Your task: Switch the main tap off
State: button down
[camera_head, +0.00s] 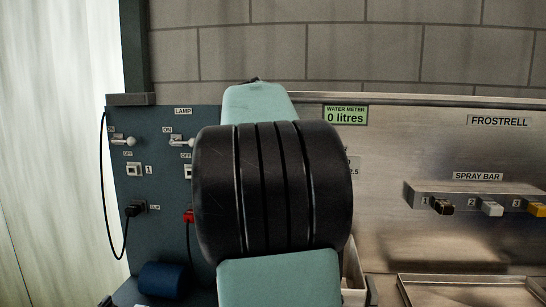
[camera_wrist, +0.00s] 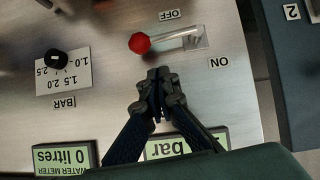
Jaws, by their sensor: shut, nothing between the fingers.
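The main tap appears to be the lever with the red knob (camera_wrist: 139,43) on a steel panel in the wrist view. Its rod runs right from the knob over a pale plate (camera_wrist: 192,38). In the head view my arm hides the tap and gripper.
A black pressure dial (camera_wrist: 56,59) is left of the knob. The water meter (camera_head: 346,116) reads 0 litres. A steel tray (camera_head: 470,279) is at lower right.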

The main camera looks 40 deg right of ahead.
jog(key=v, duration=0.8)
jog(key=shift+s+a+b, duration=0.3)
jog(key=shift+s+b, duration=0.05)
jog(key=shift+b, duration=0.1)
